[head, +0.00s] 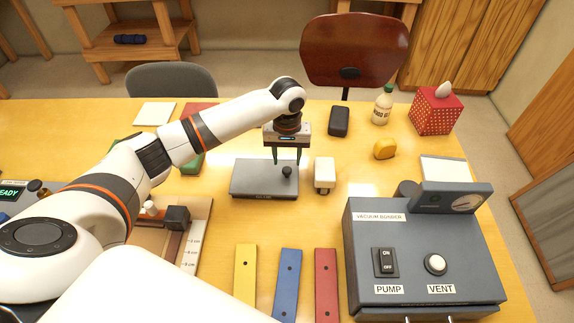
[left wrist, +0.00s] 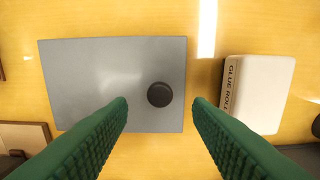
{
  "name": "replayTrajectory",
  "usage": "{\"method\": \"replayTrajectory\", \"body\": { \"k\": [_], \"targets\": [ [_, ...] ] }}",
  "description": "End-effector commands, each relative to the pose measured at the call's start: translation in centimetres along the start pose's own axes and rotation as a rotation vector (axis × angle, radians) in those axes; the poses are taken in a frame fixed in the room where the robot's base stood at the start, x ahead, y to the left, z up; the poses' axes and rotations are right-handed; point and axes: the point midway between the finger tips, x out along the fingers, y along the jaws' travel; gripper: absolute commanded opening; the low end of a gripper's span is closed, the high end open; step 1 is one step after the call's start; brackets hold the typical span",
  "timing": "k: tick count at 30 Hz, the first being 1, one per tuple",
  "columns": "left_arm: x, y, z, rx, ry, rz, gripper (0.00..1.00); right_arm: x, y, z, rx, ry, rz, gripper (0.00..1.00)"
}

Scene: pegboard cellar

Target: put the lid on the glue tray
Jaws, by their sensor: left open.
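A flat dark-grey rectangular slab (head: 255,178) with a round black knob (head: 287,172) near its right end lies on the table; it is the lid, by its knob. Small lettering shows on its front edge, too small to read. I cannot tell whether the glue tray is under it; no open tray shows. In the left wrist view the lid (left wrist: 90,85) fills the left and middle, its knob (left wrist: 159,94) between the finger lines. My left gripper (head: 287,160) is open and empty, pointing down just above the knob, its green fingers apart. My right gripper is not in view.
A white block marked as glue roller (head: 325,174) stands close right of the lid; its lettering shows in the left wrist view (left wrist: 258,95). Yellow, blue and red strips (head: 287,285) lie in front. A vacuum bonder (head: 420,250) stands front right. Clear table lies between lid and strips.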

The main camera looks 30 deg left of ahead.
Motion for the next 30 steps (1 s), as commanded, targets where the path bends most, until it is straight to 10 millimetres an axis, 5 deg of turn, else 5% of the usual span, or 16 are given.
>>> {"method": "replayTrajectory", "body": {
  "k": [6,12,30],
  "targets": [
    [-4.8,-0.1,0.1,0.001,-0.003,-0.003,0.46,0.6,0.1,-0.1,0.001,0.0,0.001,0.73],
    [-7.3,-0.1,0.0,0.0,0.0,-0.002,0.46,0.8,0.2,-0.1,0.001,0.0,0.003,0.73],
    [-8.0,0.0,0.0,0.001,0.001,-0.001,0.46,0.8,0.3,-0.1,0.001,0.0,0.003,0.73]
  ]
}}
